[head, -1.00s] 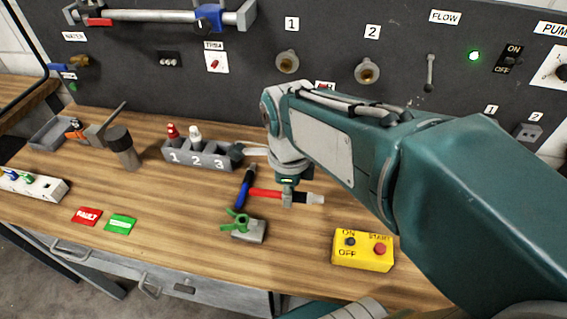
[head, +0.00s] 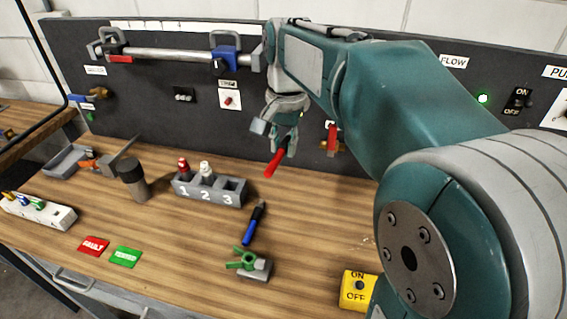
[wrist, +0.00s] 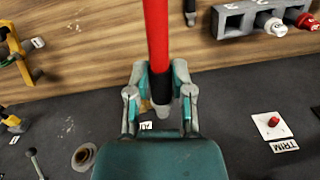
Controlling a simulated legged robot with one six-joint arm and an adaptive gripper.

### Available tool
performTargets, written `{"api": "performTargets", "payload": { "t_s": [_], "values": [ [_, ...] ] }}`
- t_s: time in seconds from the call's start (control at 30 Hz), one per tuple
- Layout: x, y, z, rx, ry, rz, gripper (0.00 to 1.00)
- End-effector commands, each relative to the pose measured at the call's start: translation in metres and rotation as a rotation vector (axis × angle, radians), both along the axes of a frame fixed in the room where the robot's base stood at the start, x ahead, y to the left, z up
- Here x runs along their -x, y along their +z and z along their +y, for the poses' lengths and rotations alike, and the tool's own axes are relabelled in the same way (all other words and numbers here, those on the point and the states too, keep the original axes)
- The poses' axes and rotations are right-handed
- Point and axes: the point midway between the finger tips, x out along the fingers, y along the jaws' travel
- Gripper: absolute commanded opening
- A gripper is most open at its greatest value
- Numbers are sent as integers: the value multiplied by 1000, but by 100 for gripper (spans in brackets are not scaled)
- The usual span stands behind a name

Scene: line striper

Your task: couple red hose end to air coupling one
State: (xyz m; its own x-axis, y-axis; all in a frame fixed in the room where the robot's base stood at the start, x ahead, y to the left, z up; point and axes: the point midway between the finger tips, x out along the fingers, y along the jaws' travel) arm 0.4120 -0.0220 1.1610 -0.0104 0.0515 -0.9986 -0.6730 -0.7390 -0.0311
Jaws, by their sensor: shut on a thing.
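My gripper (head: 283,143) is raised over the bench in front of the dark panel. It is shut on the red hose end (head: 273,164), which hangs tilted below the fingers. In the wrist view the fingers (wrist: 160,97) hold its dark part, and the red length (wrist: 157,35) runs to the top edge. Air coupling one cannot be seen; my arm covers that part of the panel in the head view.
A red-handled valve (head: 332,139) is on the panel right of my gripper. A grey rack (head: 215,193) holds a red and a white nozzle. A blue-black tool (head: 253,223), a green-handled clamp (head: 249,263) and a yellow switch box (head: 357,290) are on the bench.

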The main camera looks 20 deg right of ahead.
Motion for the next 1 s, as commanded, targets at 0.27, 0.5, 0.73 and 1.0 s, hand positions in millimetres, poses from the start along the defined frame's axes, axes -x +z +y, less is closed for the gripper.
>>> {"api": "performTargets", "payload": {
  "t_s": [0.27,0.5,0.73,1.0],
  "values": [
    [-12,9,-4,-7,147,-7,0],
    [-25,9,-13,-7,145,-7,0],
    [-41,9,-24,-6,145,-8,0],
    [-56,9,-33,-6,145,-7,0]
  ]
}}
